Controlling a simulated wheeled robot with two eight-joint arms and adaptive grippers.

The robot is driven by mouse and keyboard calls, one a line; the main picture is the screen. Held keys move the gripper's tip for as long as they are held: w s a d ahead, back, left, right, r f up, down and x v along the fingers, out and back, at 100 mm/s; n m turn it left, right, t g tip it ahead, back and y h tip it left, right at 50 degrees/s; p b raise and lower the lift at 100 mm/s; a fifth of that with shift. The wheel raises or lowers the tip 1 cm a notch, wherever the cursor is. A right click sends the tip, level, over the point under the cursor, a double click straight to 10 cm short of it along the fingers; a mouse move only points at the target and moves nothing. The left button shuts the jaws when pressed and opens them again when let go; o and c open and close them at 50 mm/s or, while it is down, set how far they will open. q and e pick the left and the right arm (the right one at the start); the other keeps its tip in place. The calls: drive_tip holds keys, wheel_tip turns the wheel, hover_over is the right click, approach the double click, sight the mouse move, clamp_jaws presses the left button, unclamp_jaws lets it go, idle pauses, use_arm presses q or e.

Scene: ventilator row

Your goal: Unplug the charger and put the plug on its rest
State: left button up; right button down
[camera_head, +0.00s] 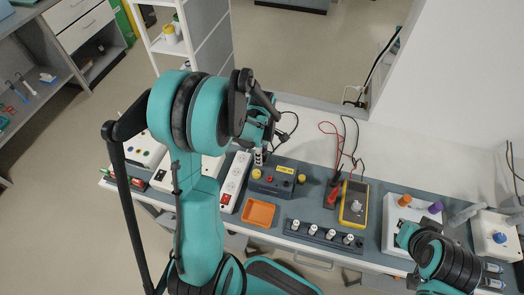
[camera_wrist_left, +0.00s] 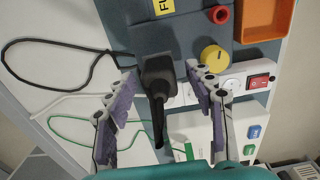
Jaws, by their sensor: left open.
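The strip also shows in the head view (camera_head: 236,172). My left gripper (camera_wrist_left: 158,92) is open, with one finger on each side of the plug and gaps between. In the head view the left gripper (camera_head: 263,135) is over the strip's far end, partly hidden by my arm. My right gripper (camera_head: 491,275) is at the lower right; its fingers are too small to read. I cannot identify the plug's rest.
An orange tray (camera_head: 259,226) lies empty right of the strip. A fuse box (camera_head: 277,181) with knobs stands behind it. A yellow multimeter (camera_head: 354,204) with leads and a row of white-topped pegs (camera_head: 324,234) are further right. A loose black cable loop (camera_wrist_left: 8,62) lies left.

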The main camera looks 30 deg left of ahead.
use_arm(q)
wheel_tip(320, 180, up, 12)
drive_tip(key=shift+r, duration=0.1)
drive_tip(key=s+d+r+m+t+b, duration=0.1)
drive_tip(key=s+d+m+t, duration=0.6)
drive_tip(key=m, duration=1.3)
drive_tip(key=shift+s+d+r+m+b, duration=0.35)
drive_tip(key=shift+s+d+r, duration=0.5)
drive_tip(key=shift+s+d, duration=1.1)
drive_tip(key=shift+s+a, duration=0.1)
drive_tip(key=shift+a, duration=0.05)
